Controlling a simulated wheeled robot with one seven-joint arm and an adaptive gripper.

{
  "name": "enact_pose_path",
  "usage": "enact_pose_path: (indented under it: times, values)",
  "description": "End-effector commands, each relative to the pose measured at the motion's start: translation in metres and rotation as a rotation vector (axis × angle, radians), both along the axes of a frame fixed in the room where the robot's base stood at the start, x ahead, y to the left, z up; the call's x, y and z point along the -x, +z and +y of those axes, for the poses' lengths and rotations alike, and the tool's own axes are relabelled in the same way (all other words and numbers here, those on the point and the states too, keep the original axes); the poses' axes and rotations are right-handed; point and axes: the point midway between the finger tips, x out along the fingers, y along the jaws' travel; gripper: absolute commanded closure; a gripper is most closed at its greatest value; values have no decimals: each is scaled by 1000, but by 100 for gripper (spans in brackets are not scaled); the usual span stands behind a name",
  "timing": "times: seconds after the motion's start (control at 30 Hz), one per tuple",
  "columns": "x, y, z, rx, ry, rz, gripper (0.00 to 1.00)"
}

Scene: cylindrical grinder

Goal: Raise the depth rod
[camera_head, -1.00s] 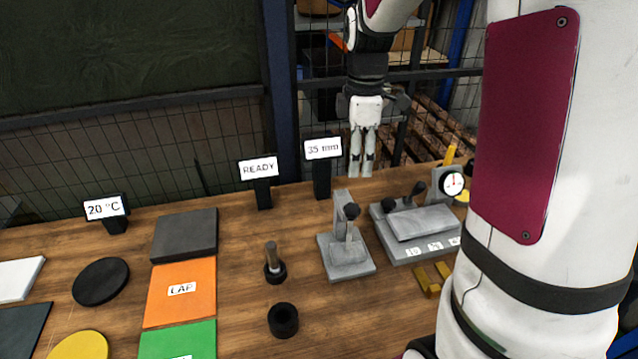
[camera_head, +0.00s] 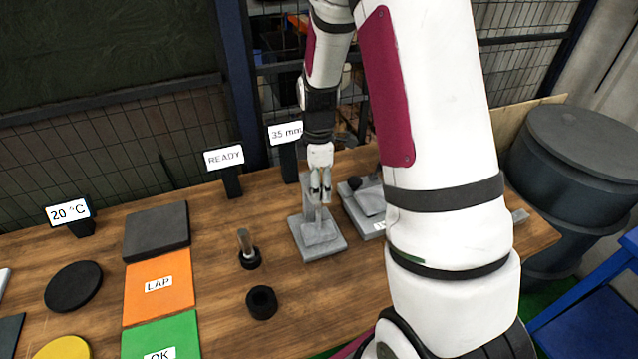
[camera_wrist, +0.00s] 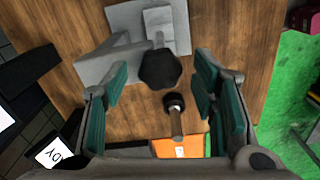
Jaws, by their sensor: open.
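The grey depth stand (camera_head: 318,243) is on the wooden table, with a flat base and an upright post. In the wrist view, the stand (camera_wrist: 97,62) lies at upper left, and a black knob (camera_wrist: 160,69) at the top of its rod lies between the fingers. The knob hides most of the rod below it. My gripper (camera_head: 320,192) is above the stand in the head view and covers the stand's upper part. In the wrist view my gripper (camera_wrist: 160,80) is open, one finger either side of the knob with gaps on both sides.
A metal pin in a black base (camera_head: 249,258) and a black ring (camera_head: 262,303) stand left of the stand. A grey gauge fixture (camera_head: 362,212) is close on the right, partly behind my arm. READY (camera_head: 224,158) and 35 mm (camera_head: 285,134) signs stand behind.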

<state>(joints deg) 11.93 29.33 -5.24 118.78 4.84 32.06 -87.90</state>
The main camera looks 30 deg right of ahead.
Motion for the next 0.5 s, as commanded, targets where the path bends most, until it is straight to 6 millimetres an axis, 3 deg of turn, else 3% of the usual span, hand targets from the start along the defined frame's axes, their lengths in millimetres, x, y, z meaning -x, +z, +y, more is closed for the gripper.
enact_pose_path:
  times: [0.27, 0.37, 0.5]
  values:
    - [0, -2, 0, 0, 0, 0, 47]
    - [0, -2, 0, 0, 0, 0, 65]
    - [0, -2, 0, 0, 0, 0, 97]
